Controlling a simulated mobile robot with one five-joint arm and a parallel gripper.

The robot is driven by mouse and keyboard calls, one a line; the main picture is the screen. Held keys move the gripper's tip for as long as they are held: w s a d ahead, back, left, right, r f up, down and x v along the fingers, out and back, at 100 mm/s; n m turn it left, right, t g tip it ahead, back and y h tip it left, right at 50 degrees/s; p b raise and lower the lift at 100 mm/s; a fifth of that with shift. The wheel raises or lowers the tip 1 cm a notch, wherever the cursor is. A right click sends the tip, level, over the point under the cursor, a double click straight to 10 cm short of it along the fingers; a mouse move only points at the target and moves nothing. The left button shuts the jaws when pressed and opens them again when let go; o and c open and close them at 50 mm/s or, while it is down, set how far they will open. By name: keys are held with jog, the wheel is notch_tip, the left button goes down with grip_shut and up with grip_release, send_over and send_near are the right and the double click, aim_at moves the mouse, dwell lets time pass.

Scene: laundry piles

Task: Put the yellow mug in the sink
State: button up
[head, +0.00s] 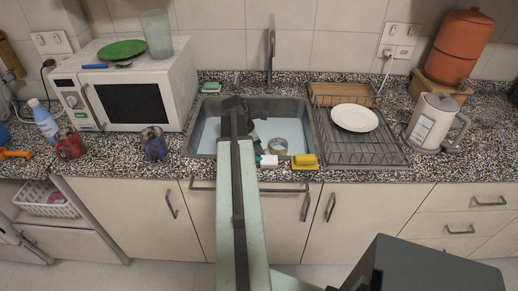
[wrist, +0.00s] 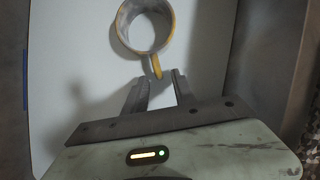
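The yellow mug (head: 278,146) is inside the sink (head: 307,111), on its pale floor near the front right of my arm. In the wrist view the mug (wrist: 124,24) shows its round open mouth, grey inside, with a yellow rim and a yellow handle pointing at my gripper (wrist: 157,82). My gripper's two fingers are apart, with the tip of the handle in line with the gap between them. I see no finger closed on the mug. In the head view my arm reaches into the sink and hides part of it.
A white sponge (head: 269,161) and a yellow sponge (head: 305,161) lie on the sink's front edge. A drying rack (head: 370,150) with a white plate (head: 354,118) stands right. Red (head: 70,144) and blue (head: 154,143) mugs stand left, near the microwave (head: 131,87). The tap (head: 270,50) rises behind.

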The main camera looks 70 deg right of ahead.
jog(key=p+v, duration=1.1)
jog(key=v, duration=0.1)
jog(key=shift+r, duration=0.1)
